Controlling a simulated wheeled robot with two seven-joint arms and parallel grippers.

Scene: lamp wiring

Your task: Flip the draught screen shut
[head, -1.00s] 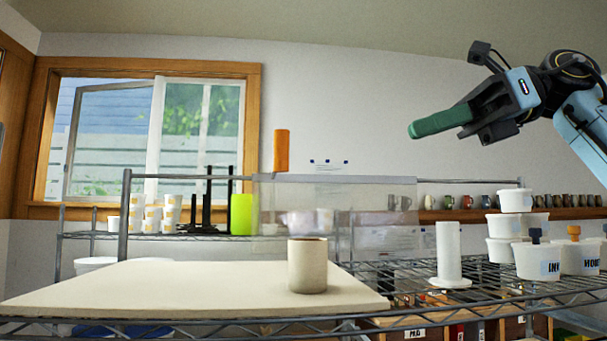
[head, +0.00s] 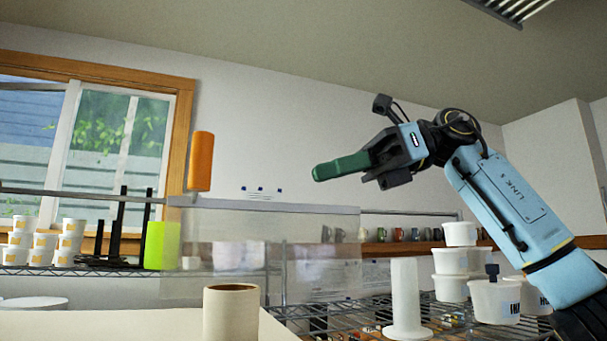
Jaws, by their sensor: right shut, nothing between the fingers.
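The draught screen (head: 225,255) looks like a clear panel below a grey top bar, beyond the beige board. An orange upright piece (head: 200,161) stands at the left part of that bar; I cannot tell whether it is fixed to it. I cannot tell the screen's hinge position. My right gripper (head: 320,172) is shut and empty, its long green fingers pointing left. It is in the air, higher in the picture than the bar and to the right of the orange piece, apart from both. My left gripper is not in view.
A beige cup (head: 231,315) stands on the board (head: 120,325) in front of the screen. A white spool-like post (head: 405,300) and stacked white tubs (head: 452,262) stand on the wire rack at right. A lime block (head: 160,246) and black uprights (head: 118,228) are at left.

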